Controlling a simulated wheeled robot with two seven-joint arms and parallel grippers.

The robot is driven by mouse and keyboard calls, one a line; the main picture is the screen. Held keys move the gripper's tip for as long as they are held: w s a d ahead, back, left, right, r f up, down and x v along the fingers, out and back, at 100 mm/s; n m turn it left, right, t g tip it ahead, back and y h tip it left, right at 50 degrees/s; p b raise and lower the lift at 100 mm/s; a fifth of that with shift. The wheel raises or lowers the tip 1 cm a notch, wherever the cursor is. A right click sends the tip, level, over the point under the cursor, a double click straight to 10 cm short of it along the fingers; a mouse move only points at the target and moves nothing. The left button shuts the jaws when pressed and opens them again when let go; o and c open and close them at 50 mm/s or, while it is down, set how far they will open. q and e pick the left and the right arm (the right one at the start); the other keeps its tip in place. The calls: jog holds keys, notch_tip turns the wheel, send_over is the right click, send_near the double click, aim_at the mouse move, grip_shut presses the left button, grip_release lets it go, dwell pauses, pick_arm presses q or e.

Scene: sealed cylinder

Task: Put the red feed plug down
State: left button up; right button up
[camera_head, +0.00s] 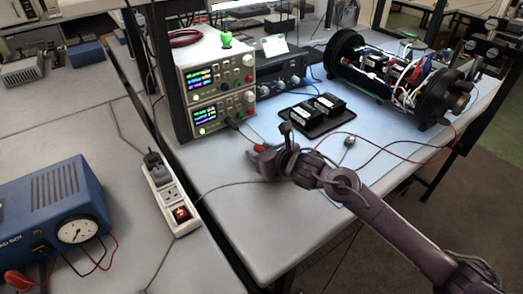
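My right gripper (270,147) is at the end of the dark arm that comes in from the lower right. It is over the near part of the bench, in front of the power supplies. A small red piece, which looks like the red feed plug (258,148), shows at the gripper's tip. It is too small to tell whether the fingers are closed on it or only beside it. A thin red wire (400,144) runs from the cylinder toward the gripper. The opened cylinder (432,97) with dark end rings lies at the back right. My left gripper is out of view.
Two stacked power supplies (216,85) stand left of the gripper. A black tray (316,116) with dark blocks lies behind it. A power strip (171,200) and a blue gauge box (52,212) are on the left bench. Loose cables cross the blue mat (385,140).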

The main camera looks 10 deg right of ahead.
jog(key=shift+r+p, duration=0.65)
jog(key=shift+p, duration=0.15)
jog(key=b+v, duration=0.1)
jog(key=v, duration=1)
jog(key=shift+d+f, duration=0.1)
jog(key=shift+f, duration=0.05)
jog(key=shift+s+r, duration=0.3)
jog(key=shift+s, duration=0.15)
jog(key=shift+d, duration=0.1)
